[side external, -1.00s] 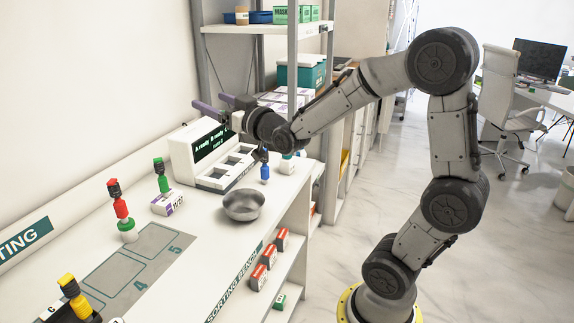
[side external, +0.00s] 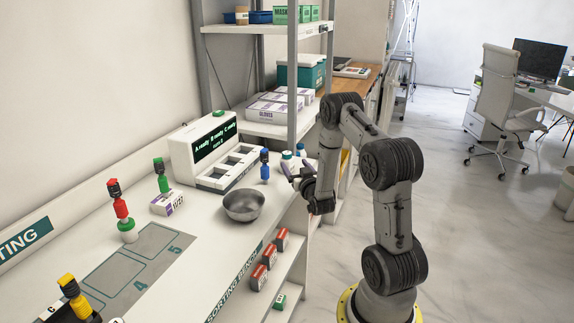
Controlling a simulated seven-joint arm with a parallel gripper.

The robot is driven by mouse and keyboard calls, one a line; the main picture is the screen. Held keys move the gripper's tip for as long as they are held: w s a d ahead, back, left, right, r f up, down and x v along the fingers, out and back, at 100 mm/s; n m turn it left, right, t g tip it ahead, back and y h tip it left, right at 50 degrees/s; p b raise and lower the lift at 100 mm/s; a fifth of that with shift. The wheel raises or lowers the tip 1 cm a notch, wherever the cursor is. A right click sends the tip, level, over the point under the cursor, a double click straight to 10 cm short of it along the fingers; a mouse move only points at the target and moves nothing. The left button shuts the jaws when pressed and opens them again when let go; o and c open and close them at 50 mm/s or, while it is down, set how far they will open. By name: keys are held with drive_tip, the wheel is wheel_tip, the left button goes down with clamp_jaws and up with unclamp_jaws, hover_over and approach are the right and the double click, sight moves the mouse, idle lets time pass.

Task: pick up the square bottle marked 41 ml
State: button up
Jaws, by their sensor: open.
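Small white bottles with coloured caps stand at the far right end of the bench, one with a teal cap (side external: 287,156) and one with a blue cap (side external: 301,149). Their markings are too small to read, so I cannot tell which is marked 41 ml, and their lower parts are partly hidden by my gripper. My gripper (side external: 294,170) is low at the bench's right edge, just in front of these bottles in the picture.
A steel bowl (side external: 244,206) and a blue-bodied dropper-like item (side external: 264,167) stand left of my gripper. A white device with a lit display (side external: 213,149) stands behind them. A shelf post (side external: 292,75) rises behind the bottles. Red boxes (side external: 270,254) sit on the shelf below the bench top.

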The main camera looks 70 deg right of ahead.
sight(289, 156)
drive_tip(key=x, duration=0.9)
drive_tip(key=shift+w+d, duration=0.1)
drive_tip(key=shift+d, duration=0.1)
clamp_jaws()
